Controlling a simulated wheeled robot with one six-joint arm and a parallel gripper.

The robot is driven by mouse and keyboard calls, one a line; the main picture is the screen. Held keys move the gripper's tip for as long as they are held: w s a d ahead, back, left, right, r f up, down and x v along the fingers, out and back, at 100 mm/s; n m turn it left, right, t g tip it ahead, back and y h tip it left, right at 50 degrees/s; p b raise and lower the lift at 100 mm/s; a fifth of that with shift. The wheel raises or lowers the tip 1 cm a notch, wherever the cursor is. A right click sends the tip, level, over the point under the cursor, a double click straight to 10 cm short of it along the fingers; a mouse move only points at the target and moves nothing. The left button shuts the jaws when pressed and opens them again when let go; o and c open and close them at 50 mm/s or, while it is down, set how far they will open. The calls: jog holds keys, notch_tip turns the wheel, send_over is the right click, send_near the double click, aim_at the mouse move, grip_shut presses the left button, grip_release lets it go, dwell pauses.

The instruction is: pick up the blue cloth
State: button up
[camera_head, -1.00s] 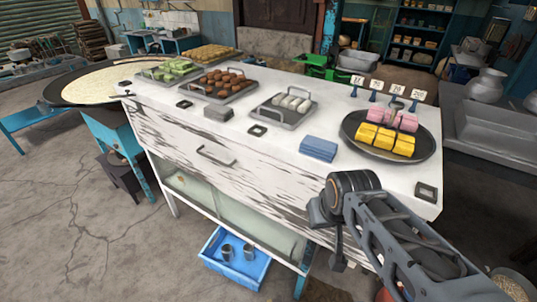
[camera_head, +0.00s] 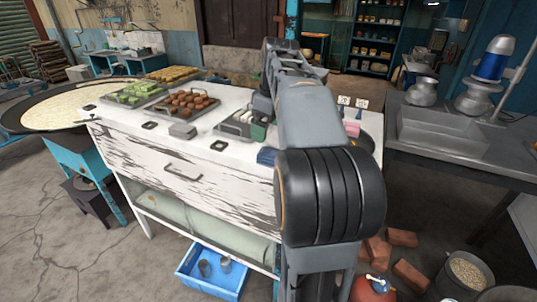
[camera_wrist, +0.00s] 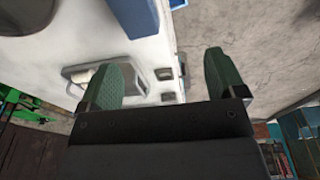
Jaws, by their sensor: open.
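The blue cloth (camera_head: 266,156) lies folded on the white counter (camera_head: 232,158). In the head view my arm hides most of it. In the wrist view the blue cloth (camera_wrist: 135,15) shows at the top edge, cut off by the frame. My gripper (camera_wrist: 168,80) is open, its two green fingers wide apart, with nothing between them. The cloth is beyond the fingertips and apart from them. In the head view a green finger shows above the counter by the tray of white sweets (camera_head: 236,121).
Trays of green sweets (camera_head: 130,92) and brown sweets (camera_head: 192,102) stand on the counter's left. A round black plate is partly hidden behind my arm. A grey metal table (camera_head: 440,155) is at the right. A blue crate (camera_head: 213,270) with metal cups sits below.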

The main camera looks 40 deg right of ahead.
jog(key=d+r, duration=0.2)
jog(key=d, duration=0.2)
jog(key=n, duration=0.1)
send_over(273, 153)
jog(key=f, duration=0.7)
jog(key=shift+s+d, duration=0.2)
jog(key=shift+s, duration=0.15)
jog(key=shift+w+a+f, duration=0.15)
jog(key=shift+a+f, duration=0.05)
jog(key=shift+f, duration=0.4)
jog(key=shift+d+f, duration=0.15)
jog(key=shift+f, duration=2.3)
jog(key=shift+c, duration=0.3)
jog(key=shift+w, duration=0.1)
jog(key=c, duration=0.8)
jog(key=shift+c, duration=0.8)
jog(key=shift+r, duration=0.1)
